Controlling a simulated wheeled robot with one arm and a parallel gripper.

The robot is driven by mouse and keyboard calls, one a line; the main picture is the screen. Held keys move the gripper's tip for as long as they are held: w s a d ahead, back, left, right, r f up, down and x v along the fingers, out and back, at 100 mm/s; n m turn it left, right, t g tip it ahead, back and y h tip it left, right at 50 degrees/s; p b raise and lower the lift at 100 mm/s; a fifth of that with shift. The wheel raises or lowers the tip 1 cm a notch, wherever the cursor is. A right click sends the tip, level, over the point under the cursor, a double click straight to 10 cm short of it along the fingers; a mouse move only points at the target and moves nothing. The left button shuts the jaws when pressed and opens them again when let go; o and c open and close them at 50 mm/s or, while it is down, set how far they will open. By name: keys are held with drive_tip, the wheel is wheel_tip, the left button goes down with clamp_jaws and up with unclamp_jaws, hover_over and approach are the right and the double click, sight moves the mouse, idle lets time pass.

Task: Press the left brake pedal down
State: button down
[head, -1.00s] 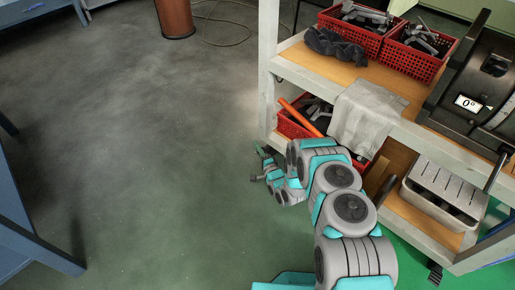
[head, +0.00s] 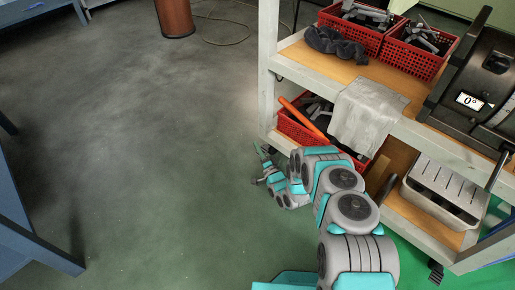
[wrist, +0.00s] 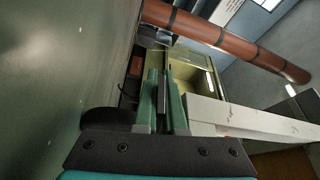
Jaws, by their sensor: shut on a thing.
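The cart's front left post (head: 268,75) stands at the left end of the shelves; in the wrist view the pale post (wrist: 255,121) lies sideways. A dark rounded wheel (wrist: 104,122) shows beside the floor, left of my fingers. My gripper (head: 259,163) is low by the foot of this post. In the wrist view its green fingers (wrist: 163,100) are close together with a narrow dark piece (wrist: 164,88) between them. I cannot tell whether this piece is the left brake pedal. No left pedal shows clearly. A dark pedal (head: 436,272) shows at the cart's right foot.
The floor left of the cart is clear. A brown cylinder (head: 174,16) stands farther back.

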drive_tip(key=shift+f+n, duration=0.1)
drive_tip(key=shift+n, duration=0.3)
drive_tip(key=c, duration=1)
unclamp_jaws()
drive_tip(key=v, duration=0.7)
drive_tip(key=shift+s+d+f, duration=0.1)
drive_tip(key=shift+s+d, duration=0.15)
drive_tip(key=shift+s, duration=0.15)
